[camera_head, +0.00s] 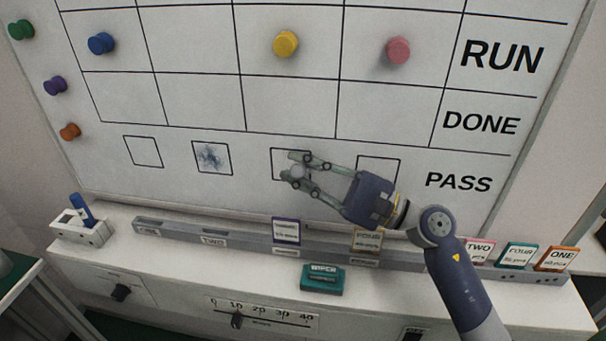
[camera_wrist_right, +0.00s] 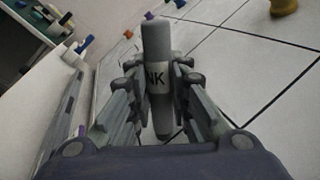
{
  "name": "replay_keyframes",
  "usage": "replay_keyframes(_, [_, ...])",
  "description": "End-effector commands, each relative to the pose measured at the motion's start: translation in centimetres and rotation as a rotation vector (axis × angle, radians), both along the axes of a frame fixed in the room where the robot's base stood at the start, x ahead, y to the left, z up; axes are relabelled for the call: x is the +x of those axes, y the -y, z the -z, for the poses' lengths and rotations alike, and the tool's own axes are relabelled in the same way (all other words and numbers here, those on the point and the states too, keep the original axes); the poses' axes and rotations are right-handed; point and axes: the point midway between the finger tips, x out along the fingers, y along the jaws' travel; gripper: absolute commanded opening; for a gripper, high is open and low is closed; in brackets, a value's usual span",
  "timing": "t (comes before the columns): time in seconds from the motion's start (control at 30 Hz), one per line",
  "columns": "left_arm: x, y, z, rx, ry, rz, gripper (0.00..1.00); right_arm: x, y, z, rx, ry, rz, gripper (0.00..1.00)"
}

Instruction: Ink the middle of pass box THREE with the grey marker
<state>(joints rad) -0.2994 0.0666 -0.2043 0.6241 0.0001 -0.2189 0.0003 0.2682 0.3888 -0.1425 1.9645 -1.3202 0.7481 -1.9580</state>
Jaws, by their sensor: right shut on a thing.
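The grey marker (camera_wrist_right: 157,45) with a white band reading "NK" stands between the two fingers of my right gripper (camera_wrist_right: 160,82) in the right wrist view. In the head view my right gripper (camera_head: 298,168) reaches from the right across the lower board and is shut on the marker (camera_head: 297,173). Its fingertips are in front of pass box THREE (camera_head: 279,157), the third outlined square from the left, and partly cover it. I cannot tell whether the marker's tip touches the board, and any ink behind the fingers is hidden. My left gripper is not in view.
Pass box two (camera_head: 212,157) holds a blue scribble; box one (camera_head: 143,151) is blank. Below runs a grey rail (camera_head: 185,238) with several cards. A teal wiper (camera_head: 322,280) lies on the ledge. A white holder (camera_head: 88,234) with a blue marker stands left. Coloured magnets (camera_head: 285,44) sit above.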

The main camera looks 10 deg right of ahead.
Motion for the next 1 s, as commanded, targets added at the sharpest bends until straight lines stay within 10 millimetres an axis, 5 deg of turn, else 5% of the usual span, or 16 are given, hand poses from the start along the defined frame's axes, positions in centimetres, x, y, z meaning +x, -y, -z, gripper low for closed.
replay_keyframes(1.0, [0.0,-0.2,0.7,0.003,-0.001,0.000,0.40,2.1,-6.4,0.0,0.001,0.001,0.000,0.02])
